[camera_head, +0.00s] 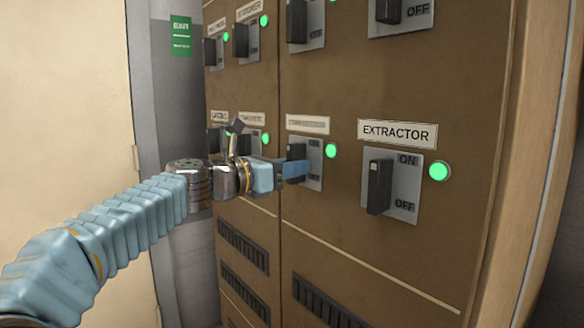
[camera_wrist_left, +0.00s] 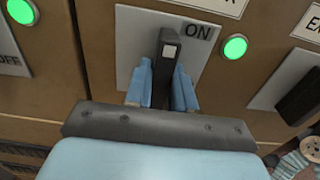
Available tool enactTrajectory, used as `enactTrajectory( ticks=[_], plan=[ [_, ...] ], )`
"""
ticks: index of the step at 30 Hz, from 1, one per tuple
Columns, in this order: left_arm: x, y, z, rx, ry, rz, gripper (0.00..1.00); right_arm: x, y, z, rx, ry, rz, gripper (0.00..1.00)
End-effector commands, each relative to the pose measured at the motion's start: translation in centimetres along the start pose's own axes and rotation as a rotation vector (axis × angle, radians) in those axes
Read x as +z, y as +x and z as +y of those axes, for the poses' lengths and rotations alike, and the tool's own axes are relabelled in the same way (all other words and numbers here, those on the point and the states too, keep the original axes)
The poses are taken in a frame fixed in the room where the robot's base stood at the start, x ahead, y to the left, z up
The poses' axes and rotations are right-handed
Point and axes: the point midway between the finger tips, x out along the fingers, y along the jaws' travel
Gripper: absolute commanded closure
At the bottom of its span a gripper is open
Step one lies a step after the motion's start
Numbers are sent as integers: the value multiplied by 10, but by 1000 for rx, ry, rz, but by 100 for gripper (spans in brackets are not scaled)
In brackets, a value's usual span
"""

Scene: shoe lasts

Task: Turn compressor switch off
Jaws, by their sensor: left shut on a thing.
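My left gripper (camera_head: 290,170) reaches in from the left to a switch in the lower row of a brown cabinet. In the left wrist view its blue fingers (camera_wrist_left: 161,85) stand on both sides of the black switch handle (camera_wrist_left: 169,48) and are shut on it. The handle is upright, near the word ON on its grey plate (camera_wrist_left: 132,40). The green lamp (camera_wrist_left: 235,46) beside it is lit. The label (camera_head: 307,124) above this switch is too blurred to read. My right gripper is not in view.
The EXTRACTOR switch (camera_head: 380,186) stands close on the right, its handle up and lamp (camera_head: 439,171) lit. Several other switches fill the rows above and to the left. Vents (camera_head: 243,246) lie below. A green sign (camera_head: 181,36) hangs on the grey wall behind.

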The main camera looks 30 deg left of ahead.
Motion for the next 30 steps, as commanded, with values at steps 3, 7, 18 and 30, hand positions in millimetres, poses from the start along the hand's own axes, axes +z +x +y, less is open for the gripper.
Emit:
enactTrajectory(
  ticks=[3, 7, 18, 30],
  plan=[
    [0, 0, 0, 0, 10, 0, 100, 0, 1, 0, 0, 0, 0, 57],
    [-1, 0, 0, -1, 42, 0, 100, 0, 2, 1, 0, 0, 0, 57],
    [-2, 0, 1, -2, 297, -1, 100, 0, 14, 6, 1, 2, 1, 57],
    [-2, 0, 3, -1, 679, -1, 100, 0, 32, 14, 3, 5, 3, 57]
  ],
)
